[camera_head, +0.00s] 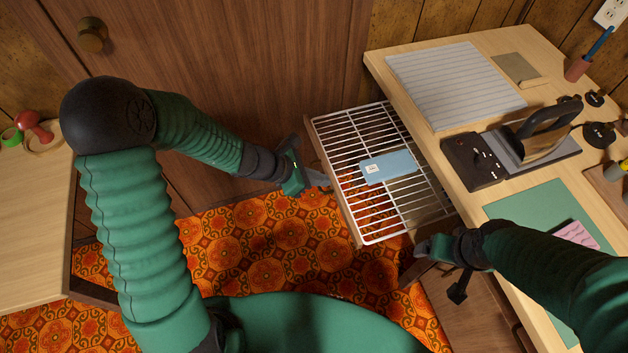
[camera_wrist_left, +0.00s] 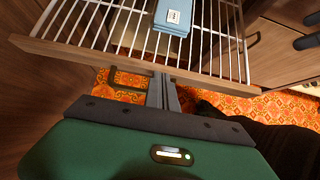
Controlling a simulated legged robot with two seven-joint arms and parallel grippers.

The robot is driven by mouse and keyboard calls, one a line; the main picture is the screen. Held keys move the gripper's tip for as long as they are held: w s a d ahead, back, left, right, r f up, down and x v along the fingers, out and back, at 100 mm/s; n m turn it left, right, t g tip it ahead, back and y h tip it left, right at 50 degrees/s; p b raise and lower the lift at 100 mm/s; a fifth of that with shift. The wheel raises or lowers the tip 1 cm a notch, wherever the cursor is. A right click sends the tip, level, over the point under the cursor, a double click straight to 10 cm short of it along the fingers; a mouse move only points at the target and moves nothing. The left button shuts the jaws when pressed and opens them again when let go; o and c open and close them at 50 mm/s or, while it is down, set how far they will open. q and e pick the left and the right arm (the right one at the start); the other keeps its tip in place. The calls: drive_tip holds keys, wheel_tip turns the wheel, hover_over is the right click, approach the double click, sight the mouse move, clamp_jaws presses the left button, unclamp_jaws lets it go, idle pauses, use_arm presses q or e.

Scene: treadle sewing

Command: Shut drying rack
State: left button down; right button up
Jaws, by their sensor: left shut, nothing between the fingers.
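My left gripper (camera_head: 320,179) is shut and empty at the rack's outer wooden front. In the left wrist view its fingers (camera_wrist_left: 162,92) point at the wooden front edge (camera_wrist_left: 100,58); whether they touch it I cannot tell. My right gripper (camera_head: 440,258) is beside the rack's near corner, below the table edge; its fingers are partly hidden.
The table (camera_head: 440,95) on the right holds a striped grey mat (camera_head: 455,82), an iron (camera_head: 540,135) and a green mat (camera_head: 535,207). Another table (camera_head: 35,225) is at left. Orange patterned floor (camera_head: 285,235) lies open below the rack.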

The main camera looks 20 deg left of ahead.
sight(376, 168)
use_arm(q)
drive_tip(key=w+d, duration=0.2)
drive_tip(key=d, duration=0.2)
drive_tip(key=w+d+p, duration=0.1)
drive_tip(key=w+d, duration=0.4)
drive_tip(key=d, duration=0.2)
drive_tip(key=shift+w+d+r, duration=0.15)
drive_tip(key=shift+d+r, duration=0.05)
drive_tip(key=shift+d, duration=0.15)
drive_tip(key=w+d+p, duration=0.3)
drive_tip(key=d+p, duration=0.2)
drive_tip(key=w+d+p, duration=0.2)
drive_tip(key=shift+w+d+r, duration=0.25)
drive_tip(key=shift+w+d, duration=0.05)
drive_tip(key=shift+d, duration=0.1)
drive_tip(key=w+d+p, duration=0.2)
drive_tip(key=d, duration=0.1)
drive_tip(key=shift+w+d+f, duration=0.15)
drive_tip(key=shift+d+f, duration=0.1)
drive_tip(key=shift+f, duration=0.15)
drive_tip(key=shift+d, duration=0.2)
drive_tip(key=shift+a, duration=0.25)
